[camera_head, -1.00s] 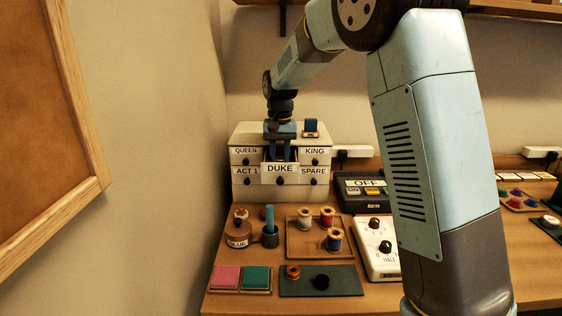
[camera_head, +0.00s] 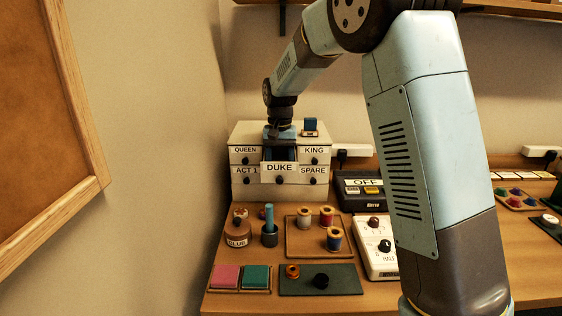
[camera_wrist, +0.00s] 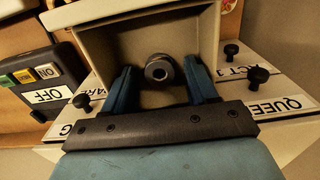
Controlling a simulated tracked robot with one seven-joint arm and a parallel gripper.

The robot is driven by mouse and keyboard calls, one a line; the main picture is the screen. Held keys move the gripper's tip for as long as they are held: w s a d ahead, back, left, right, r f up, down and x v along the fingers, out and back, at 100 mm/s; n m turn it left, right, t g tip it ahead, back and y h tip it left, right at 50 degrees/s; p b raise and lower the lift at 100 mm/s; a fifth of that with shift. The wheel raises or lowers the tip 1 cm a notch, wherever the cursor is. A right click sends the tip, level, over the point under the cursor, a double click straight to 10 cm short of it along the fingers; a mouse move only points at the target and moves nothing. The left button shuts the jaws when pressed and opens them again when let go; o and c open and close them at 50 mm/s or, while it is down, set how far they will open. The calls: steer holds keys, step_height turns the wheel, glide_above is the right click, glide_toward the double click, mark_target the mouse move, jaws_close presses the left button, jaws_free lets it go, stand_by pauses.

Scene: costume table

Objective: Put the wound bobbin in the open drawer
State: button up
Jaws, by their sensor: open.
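The open drawer (camera_head: 264,155), labelled DUKE, sticks out from the middle of the small white cabinet. In the wrist view its pale walls (camera_wrist: 95,40) frame a small dark, round piece with a hole in its end, which looks like the bobbin (camera_wrist: 158,69). It lies inside the drawer. My gripper (camera_wrist: 161,84) is open above the drawer, its blue fingers spread on either side of the bobbin with visible gaps. In the head view my gripper (camera_head: 280,148) is over the drawer; the bobbin is hidden there.
Cabinet drawers labelled QUEEN, KING, ACT 1 and SPARE surround it; a small blue item (camera_head: 310,125) stands on top. In front are a tray of thread spools (camera_head: 290,249), a glue pot (camera_head: 238,233), a green mat (camera_head: 345,284) and a switch box (camera_head: 362,190).

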steer(key=shift+r, duration=0.15)
step_height(320, 180, up, 12)
steer(key=s+d+r+t, duration=0.1)
steer(key=s+d+r, duration=0.3)
steer(key=s+d, duration=0.45)
steer(key=s+d+f+t, duration=0.1)
steer(key=s+d, duration=0.3)
steer(key=s, duration=0.4)
steer(key=s+d+f+t, duration=0.2)
steer(key=s+d, duration=0.2)
steer(key=s, duration=0.5)
steer(key=s+d+f+t, duration=0.1)
steer(key=s+d, duration=0.3)
steer(key=s, duration=0.5)
steer(key=shift+s+d+f+t, duration=0.3)
steer(key=shift+d+f, duration=0.1)
steer(key=shift+f, duration=0.2)
steer(key=shift+c, duration=0.2)
